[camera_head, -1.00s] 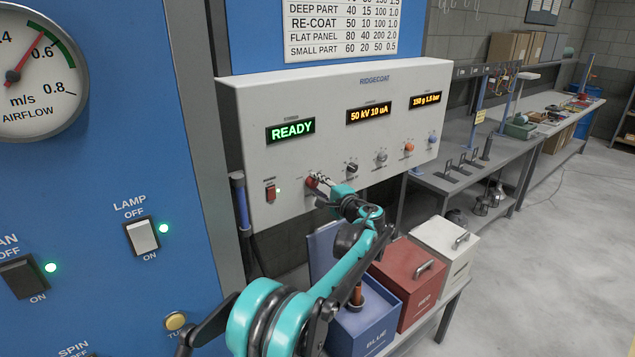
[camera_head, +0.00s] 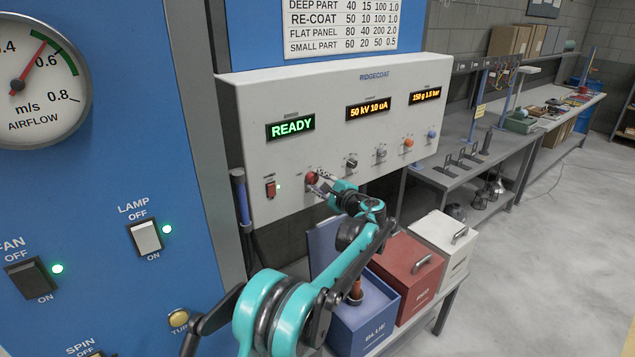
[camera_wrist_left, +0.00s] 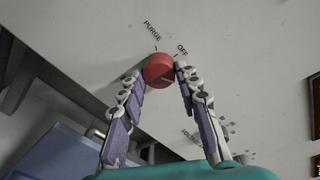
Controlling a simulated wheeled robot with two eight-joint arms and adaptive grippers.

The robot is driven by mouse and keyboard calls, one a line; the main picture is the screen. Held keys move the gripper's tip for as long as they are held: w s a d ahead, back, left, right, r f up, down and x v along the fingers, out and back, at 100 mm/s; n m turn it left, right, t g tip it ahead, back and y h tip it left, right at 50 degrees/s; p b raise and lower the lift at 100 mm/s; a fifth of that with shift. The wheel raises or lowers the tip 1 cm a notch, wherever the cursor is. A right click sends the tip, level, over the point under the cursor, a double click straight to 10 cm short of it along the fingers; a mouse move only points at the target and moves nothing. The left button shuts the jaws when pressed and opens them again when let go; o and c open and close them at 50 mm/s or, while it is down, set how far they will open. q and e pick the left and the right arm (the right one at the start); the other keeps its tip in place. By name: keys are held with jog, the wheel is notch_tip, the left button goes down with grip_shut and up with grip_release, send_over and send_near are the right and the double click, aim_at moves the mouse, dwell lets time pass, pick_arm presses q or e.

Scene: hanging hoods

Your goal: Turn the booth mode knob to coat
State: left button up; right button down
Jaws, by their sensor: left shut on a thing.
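The red knob (camera_head: 311,177) is on the lower left of the white RIDGECOAT control box (camera_head: 345,145). In the left wrist view the red knob (camera_wrist_left: 158,69) has PURGE and OFF printed beside it; a third label lower right is too small and partly hidden to read. My left gripper (camera_head: 319,181) reaches the knob from the front right. In the wrist view its two fingertips (camera_wrist_left: 161,73) are on either side of the knob, shut on it. A thin pale mark shows on the knob, pointing to the lower right. My right gripper is in neither view.
A red rocker switch (camera_head: 270,188) is left of the knob. Black (camera_head: 351,163), grey (camera_head: 381,152), orange (camera_head: 408,143) and blue (camera_head: 431,134) knobs run to its right. Blue (camera_head: 362,325), red (camera_head: 407,270) and white (camera_head: 443,240) boxes stand below.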

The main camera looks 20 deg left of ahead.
pick_arm(q)
jog(key=o, duration=1.2)
jog(key=shift+c, duration=0.2)
jog(key=shift+s+d, duration=0.1)
jog(key=shift+d, duration=0.05)
jog(key=v, duration=1.1)
jog(key=shift+s+d, duration=0.25)
jog(key=shift+d, duration=0.1)
